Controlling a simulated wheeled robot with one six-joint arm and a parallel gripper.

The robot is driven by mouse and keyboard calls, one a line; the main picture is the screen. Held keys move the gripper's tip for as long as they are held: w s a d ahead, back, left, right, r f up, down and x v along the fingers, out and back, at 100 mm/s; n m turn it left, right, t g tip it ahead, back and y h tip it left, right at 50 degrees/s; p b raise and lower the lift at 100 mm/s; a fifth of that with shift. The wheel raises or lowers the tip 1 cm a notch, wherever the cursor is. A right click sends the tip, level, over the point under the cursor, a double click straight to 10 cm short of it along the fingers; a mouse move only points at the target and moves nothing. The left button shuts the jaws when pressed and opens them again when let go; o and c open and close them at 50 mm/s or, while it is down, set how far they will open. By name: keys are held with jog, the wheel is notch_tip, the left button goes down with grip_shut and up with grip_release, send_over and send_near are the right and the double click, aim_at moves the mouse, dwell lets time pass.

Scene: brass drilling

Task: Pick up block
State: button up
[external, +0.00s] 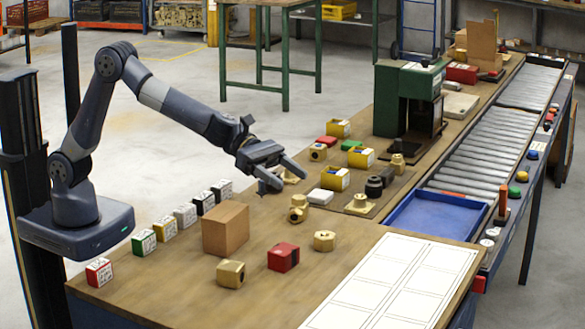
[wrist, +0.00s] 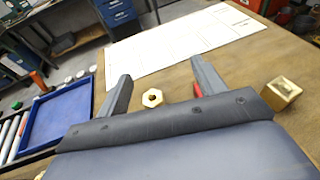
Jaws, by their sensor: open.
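Several blocks are in view, and I cannot tell which one is meant. A red block (external: 283,257) lies on the near part of the table; a sliver of it shows behind the right finger in the wrist view (wrist: 197,89). A brass block (external: 231,273) with a hole lies to its left, and also shows at the right of the wrist view (wrist: 281,92). A brass hex piece (external: 325,240) lies right of the red block; in the wrist view (wrist: 152,97) it appears between the fingers. My gripper (external: 281,178) is open and empty, raised above the table.
A cardboard box (external: 225,229) stands on the table, with a row of labelled cubes (external: 164,228) along the left edge. Brass fittings (external: 298,209) and yellow bins (external: 336,179) lie beyond. A white grid sheet (external: 396,282) and a blue tray (external: 433,215) are at right.

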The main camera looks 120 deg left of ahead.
jog(key=s+d+n+y+p, duration=0.25)
jog(key=s+d, duration=0.45)
jog(key=d, duration=0.5)
jog(key=s+d+n+y+p, duration=0.1)
jog(key=s+d+y+p, duration=0.25)
jog(key=s+d, duration=0.55)
jog(key=g, duration=0.1)
send_near(221, 273)
jog(key=s+a, duration=0.2)
jog(key=shift+s+a+f+h, duration=0.1)
jog(key=shift+a+f+h, duration=0.05)
jog(key=shift+a+h, duration=0.2)
jog(key=shift+w+f, duration=0.2)
jog(key=shift+f, duration=0.15)
jog(key=p+x, duration=0.2)
jog(key=x, duration=0.4)
jog(key=shift+w, duration=0.3)
jog(key=shift+p+x, duration=0.6)
jog(key=shift+x, duration=1.4)
jog(key=shift+d+f, duration=0.1)
jog(key=shift+c, duration=0.4)
